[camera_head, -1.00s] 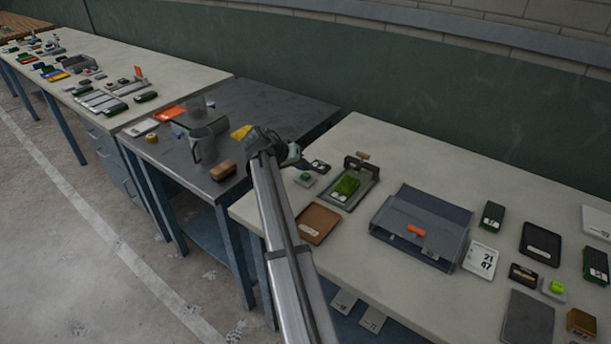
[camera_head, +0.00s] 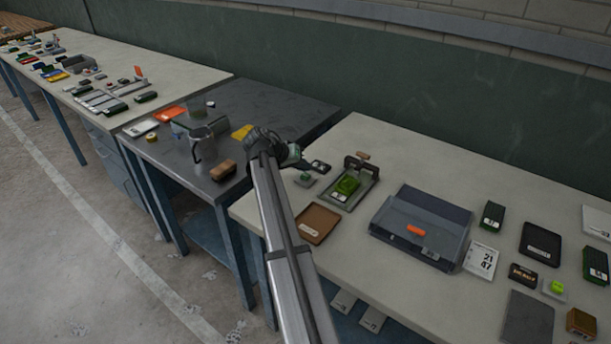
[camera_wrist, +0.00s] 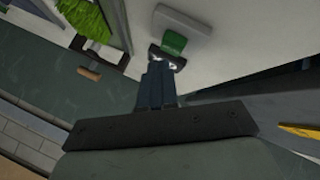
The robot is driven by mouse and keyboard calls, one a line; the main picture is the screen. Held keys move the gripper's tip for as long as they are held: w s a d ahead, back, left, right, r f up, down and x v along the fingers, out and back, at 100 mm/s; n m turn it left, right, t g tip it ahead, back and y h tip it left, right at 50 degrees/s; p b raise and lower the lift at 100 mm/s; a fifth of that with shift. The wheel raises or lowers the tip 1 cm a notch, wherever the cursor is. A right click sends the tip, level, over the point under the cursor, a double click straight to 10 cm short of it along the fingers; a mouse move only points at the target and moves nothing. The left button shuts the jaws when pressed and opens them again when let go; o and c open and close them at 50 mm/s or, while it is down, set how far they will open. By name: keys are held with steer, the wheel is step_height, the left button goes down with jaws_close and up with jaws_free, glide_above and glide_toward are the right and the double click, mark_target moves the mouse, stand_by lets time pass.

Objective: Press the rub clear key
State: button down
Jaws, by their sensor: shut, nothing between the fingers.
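A small grey key base with a green button (camera_head: 304,178) sits on the pale right-hand bench, near its left end; I read no label on it. In the wrist view the green button (camera_wrist: 173,42) shows on its pale base, just beyond my fingertips. My gripper (camera_head: 308,165) is shut and empty, close behind the button in the head view. Its fingers also show in the wrist view (camera_wrist: 158,80). A small dark piece with silver spots (camera_wrist: 166,57) shows at the fingertips. I see no clear contact with the button.
A metal rig with a green turf piece (camera_head: 347,184) stands right of the key. A brown tray (camera_head: 317,223) lies in front. A grey case (camera_head: 422,228) stands farther right. A lime button (camera_head: 557,286) is at far right. A dark bench with a jug (camera_head: 203,145) adjoins at left.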

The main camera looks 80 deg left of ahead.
mark_target(303, 176)
steer(key=shift+f, duration=0.85)
stand_by(0.8)
steer(key=shift+r, duration=0.1)
stand_by(0.3)
steer(key=shift+r, duration=0.85)
steer(key=shift+r, duration=0.1)
steer(key=shift+r, duration=2.4)
